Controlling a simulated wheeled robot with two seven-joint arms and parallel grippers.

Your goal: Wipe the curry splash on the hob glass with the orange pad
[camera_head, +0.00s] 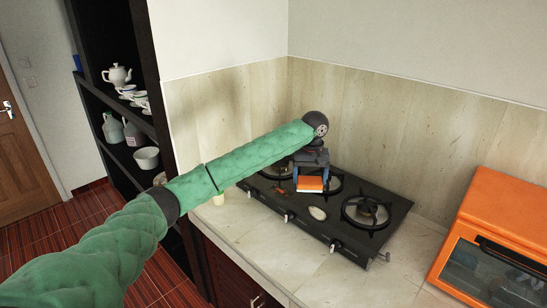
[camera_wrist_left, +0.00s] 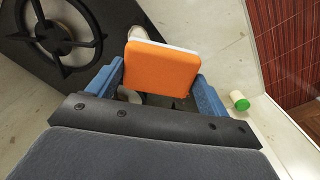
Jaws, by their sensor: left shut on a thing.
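The orange pad (camera_head: 310,184) has a white backing edge and is held over the dark hob glass (camera_head: 322,228). My left gripper (camera_head: 311,175) is shut on it, with a blue finger at each side. In the left wrist view the orange pad (camera_wrist_left: 162,66) sits between the fingertips of my left gripper (camera_wrist_left: 160,78). A reddish-brown mark, likely the curry splash (camera_head: 282,189), shows on the glass just left of the pad. The pad and gripper hide part of the glass. I cannot tell whether the pad touches it. My right gripper is not in view.
A pale oval object (camera_head: 318,213) lies on the hob near its front edge. A burner with a black grate (camera_head: 366,211) stands to the right. A small cream container (camera_head: 218,199) is left of the hob. An orange oven (camera_head: 500,235) stands at right. Counter in front is clear.

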